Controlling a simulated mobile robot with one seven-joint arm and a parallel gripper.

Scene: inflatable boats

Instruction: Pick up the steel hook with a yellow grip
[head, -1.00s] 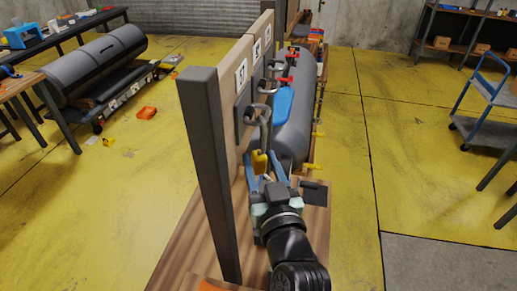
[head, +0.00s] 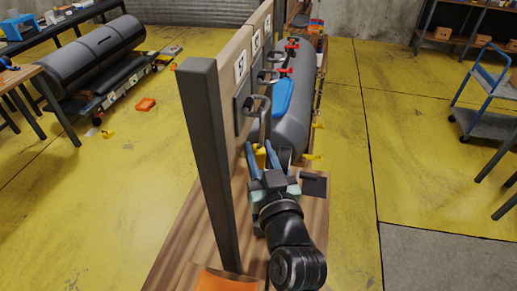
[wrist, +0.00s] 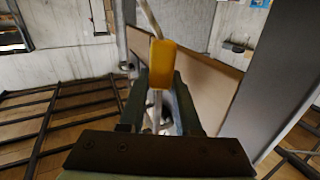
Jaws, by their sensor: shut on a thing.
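The steel hook (head: 262,126) has a yellow grip at its lower end. Its steel shaft stands upright close to the front of the panel, by a metal bracket (head: 256,104); I cannot tell whether they touch. My gripper (head: 260,148) has its two blue fingers on either side of the yellow grip and is shut on the hook. In the wrist view, the yellow grip (wrist: 162,60) shows between the dark fingers (wrist: 160,85), with the shaft running beyond it. The fingers partly hide the grip in the head view.
A numbered panel (head: 232,150) with a dark post (head: 205,150) stands at left on a wooden bench (head: 195,245). Further brackets, a blue object (head: 282,97) and a grey boat tube (head: 297,110) lie beyond. An orange item (head: 226,281) lies at the bench's near end.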

